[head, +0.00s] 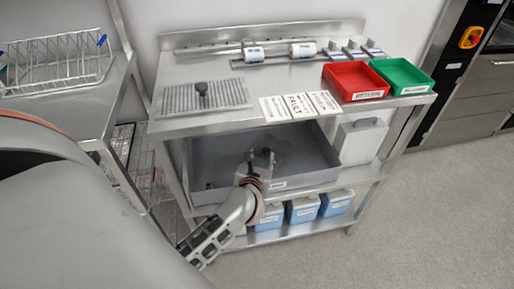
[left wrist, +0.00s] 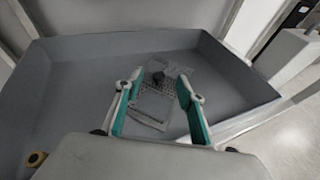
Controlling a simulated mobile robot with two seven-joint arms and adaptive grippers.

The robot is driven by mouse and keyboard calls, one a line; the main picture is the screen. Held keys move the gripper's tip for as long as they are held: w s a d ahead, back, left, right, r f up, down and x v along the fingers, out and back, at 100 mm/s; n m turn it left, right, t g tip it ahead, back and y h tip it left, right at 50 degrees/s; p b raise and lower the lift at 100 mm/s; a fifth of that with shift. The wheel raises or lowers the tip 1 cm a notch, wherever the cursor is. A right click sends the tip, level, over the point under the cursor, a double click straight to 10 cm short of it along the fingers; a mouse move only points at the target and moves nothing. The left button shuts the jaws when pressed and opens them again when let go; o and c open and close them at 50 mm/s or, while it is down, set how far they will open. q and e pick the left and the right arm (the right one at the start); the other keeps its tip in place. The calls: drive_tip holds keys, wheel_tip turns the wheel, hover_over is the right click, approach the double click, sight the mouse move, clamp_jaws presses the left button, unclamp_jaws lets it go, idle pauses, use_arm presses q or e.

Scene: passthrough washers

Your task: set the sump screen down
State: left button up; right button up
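A small perforated screen with a dark knob lies in the grey tub (head: 310,150). In the left wrist view the screen (left wrist: 150,106) and its knob (left wrist: 158,77) show between and beyond my fingers, on the tub floor (left wrist: 90,75). My left gripper (head: 262,160) reaches down into the tub, and the arm partly hides the screen in the head view. In the left wrist view the left gripper (left wrist: 155,100) has its teal-padded fingers spread apart, with no object clearly held. Whether a finger touches the screen cannot be told. My right gripper is not in view.
A larger perforated plate (head: 180,100) with a black knob lies on the steel bench top, beside white label cards (head: 300,106). Red (head: 352,80) and green (head: 402,76) bins stand at the right. Blue containers (head: 302,210) sit on the shelf below. A wire rack (head: 55,68) stands left.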

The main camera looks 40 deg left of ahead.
use_arm(q)
drive_tip(key=s+d+r+m+t+h, duration=0.35)
drive_tip(key=s+d+m, duration=0.2)
drive_tip(key=m, duration=0.75)
drive_tip(key=s+d+r+m+t+h, duration=0.2)
drive_tip(key=s+d+m+h, duration=0.2)
drive_tip(key=d+m, duration=0.55)
drive_tip(key=s+f+m+g+h, duration=0.1)
drive_tip(key=s+f+m+g, duration=0.6)
drive_tip(key=s+f+m, duration=0.7)
drive_tip(key=s+m, duration=0.1)
drive_tip(key=m, duration=0.8)
drive_tip(key=shift+s+d+f, duration=0.25)
drive_tip(key=shift+s+d, duration=0.1)
